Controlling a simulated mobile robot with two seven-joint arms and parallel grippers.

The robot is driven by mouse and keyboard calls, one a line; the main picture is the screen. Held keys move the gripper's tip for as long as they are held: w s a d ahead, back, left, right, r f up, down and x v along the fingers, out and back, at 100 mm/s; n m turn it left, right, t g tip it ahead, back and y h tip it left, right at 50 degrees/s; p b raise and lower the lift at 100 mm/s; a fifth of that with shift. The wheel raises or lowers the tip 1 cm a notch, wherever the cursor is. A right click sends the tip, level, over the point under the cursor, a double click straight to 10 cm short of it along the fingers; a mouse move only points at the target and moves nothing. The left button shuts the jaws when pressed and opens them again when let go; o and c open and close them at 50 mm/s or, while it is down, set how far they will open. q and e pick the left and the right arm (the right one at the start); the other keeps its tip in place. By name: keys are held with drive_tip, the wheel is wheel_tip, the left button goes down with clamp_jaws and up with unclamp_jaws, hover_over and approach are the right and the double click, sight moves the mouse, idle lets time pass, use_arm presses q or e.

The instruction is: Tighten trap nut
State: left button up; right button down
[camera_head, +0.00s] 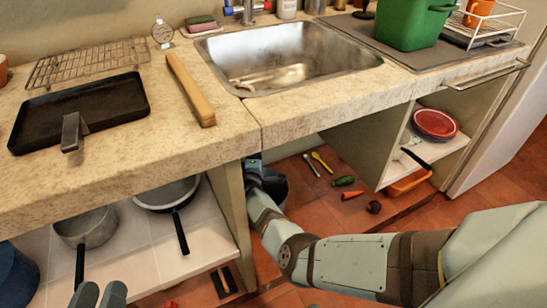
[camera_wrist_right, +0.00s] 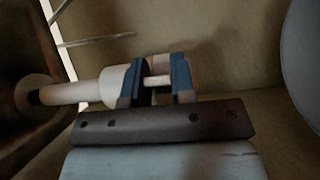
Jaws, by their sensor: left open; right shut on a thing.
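My right arm reaches under the counter below the sink, and its gripper is mostly hidden there in the head view. In the right wrist view, the blue fingers of my right gripper (camera_wrist_right: 157,82) are shut on a pale trap nut (camera_wrist_right: 156,80) on the drain pipe. A white pipe (camera_wrist_right: 75,92) with a wider collar (camera_wrist_right: 116,82) runs left from the fingers. Whether the nut is tight cannot be seen. My left gripper (camera_head: 98,297) shows only its fingertips at the bottom left of the head view, open and empty, away from the pipe.
The sink (camera_head: 290,58) is above my right arm. A cabinet panel (camera_head: 232,200) stands left of the arm. Spoons, vegetables and an orange dish (camera_head: 410,182) lie to the right below. Pots (camera_head: 88,227) sit on the lower left shelf. A black tray (camera_head: 80,108) lies on the counter.

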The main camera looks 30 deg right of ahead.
use_arm(q)
drive_tip(key=shift+w+d+f+g, duration=0.1)
drive_tip(key=shift+d+f+g, duration=0.3)
drive_tip(key=shift+d, duration=0.2)
use_arm(e)
drive_tip(key=shift+s+a+f, duration=0.15)
drive_tip(key=shift+a+f, duration=0.05)
drive_tip(key=shift+a, duration=0.35)
use_arm(q)
drive_tip(key=shift+r+h, duration=0.1)
drive_tip(key=shift+h, duration=0.2)
use_arm(e)
drive_tip(key=shift+a, duration=0.1)
drive_tip(key=c, duration=1.1)
unclamp_jaws()
drive_tip(key=shift+o, duration=0.7)
drive_tip(key=shift+r, duration=0.1)
use_arm(q)
drive_tip(key=shift+a, duration=0.1)
use_arm(e)
drive_tip(key=shift+r, duration=0.1)
